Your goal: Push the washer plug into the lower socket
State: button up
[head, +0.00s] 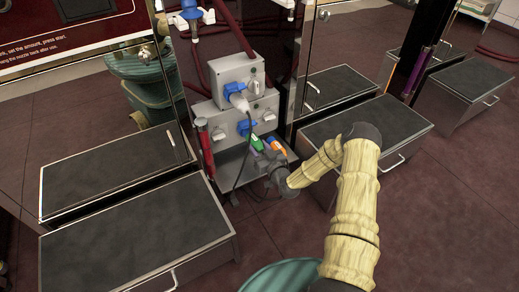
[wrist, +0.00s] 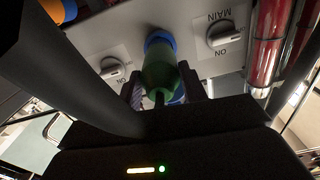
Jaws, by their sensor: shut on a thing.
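A green plug (wrist: 160,72) is held between the two dark fingers of my gripper (wrist: 162,88). In the wrist view its front end overlaps the blue ring of a socket (wrist: 159,38); I cannot tell whether it has entered it. In the head view the green plug (head: 256,142) shows just below and right of the blue lower socket (head: 243,127) on the lower grey box (head: 222,117). My gripper (head: 263,155) is shut on the plug, partly hidden by my wrist. A dark cable hangs at the plug's left.
A plug with a pale grey body (head: 238,98) sits in the upper box's blue socket. Rotary switches (wrist: 113,70) (wrist: 227,35) flank the lower socket. An orange item (head: 277,146) is right of the green plug. A red cylinder (head: 205,145) stands left of the boxes; dark-topped cabinets (head: 140,235) flank them.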

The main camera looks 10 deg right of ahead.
jog(key=shift+b+x, duration=0.35)
jog(key=shift+x, duration=0.95)
jog(key=o, duration=1.4)
jog(key=shift+c, duration=0.2)
jog(key=p+v, duration=0.7)
jog(key=v, duration=1)
jog(key=shift+s+p, duration=0.2)
jog(key=shift+p, duration=0.15)
jog(key=shift+r, duration=0.15)
